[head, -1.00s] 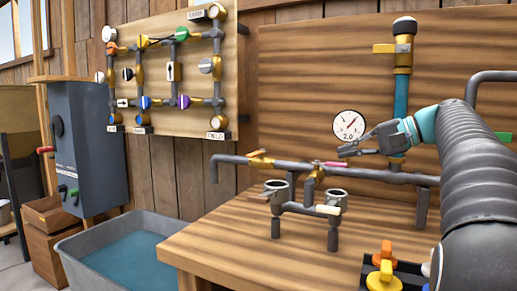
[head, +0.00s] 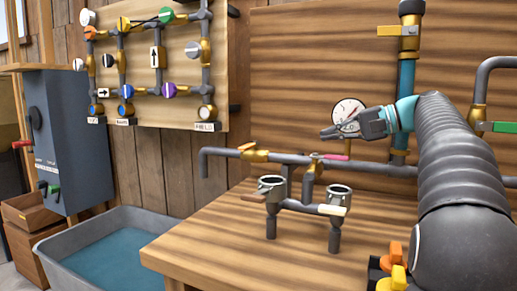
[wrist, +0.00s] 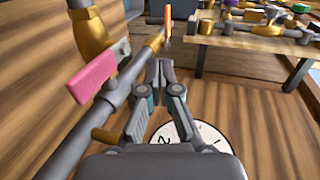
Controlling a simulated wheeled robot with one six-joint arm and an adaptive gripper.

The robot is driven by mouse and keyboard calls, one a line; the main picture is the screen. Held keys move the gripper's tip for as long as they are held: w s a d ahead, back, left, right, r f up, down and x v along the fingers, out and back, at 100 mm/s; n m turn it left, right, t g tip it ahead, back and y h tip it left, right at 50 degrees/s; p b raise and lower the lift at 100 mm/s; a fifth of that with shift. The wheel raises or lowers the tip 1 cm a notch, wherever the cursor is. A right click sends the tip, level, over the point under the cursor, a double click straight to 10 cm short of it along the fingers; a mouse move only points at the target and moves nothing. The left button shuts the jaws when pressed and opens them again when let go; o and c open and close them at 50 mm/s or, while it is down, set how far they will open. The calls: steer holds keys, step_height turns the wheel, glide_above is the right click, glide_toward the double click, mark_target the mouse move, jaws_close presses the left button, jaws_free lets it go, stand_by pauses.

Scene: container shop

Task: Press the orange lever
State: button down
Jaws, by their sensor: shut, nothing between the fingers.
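The orange lever (head: 247,147) sits on a brass valve at the left part of the horizontal grey pipe above the workbench. In the wrist view it shows as a thin upright orange bar (wrist: 167,24) beyond my fingertips. My gripper (head: 325,133) is shut and empty, in front of the pressure gauge and to the right of the orange lever, apart from it. In the wrist view the fingertips of my gripper (wrist: 162,66) point toward the lever, with the pipe just to the left.
A pink lever (head: 335,157) is on the same pipe, close below my gripper. The gauge (head: 348,112) is partly hidden by my gripper. Two metal cups (head: 271,184) stand on pipes on the workbench (head: 190,245). A water trough (head: 110,250) is at left.

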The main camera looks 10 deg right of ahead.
glide_toward(250, 145)
steer(key=w+a+f, duration=0.1)
steer(key=a+f, duration=0.2)
steer(key=a, duration=0.2)
steer(key=shift+w+a+r+b, duration=0.2)
steer(key=shift+w+a+b, duration=0.1)
steer(key=shift+w+a, duration=0.25)
steer(key=shift+d, duration=0.15)
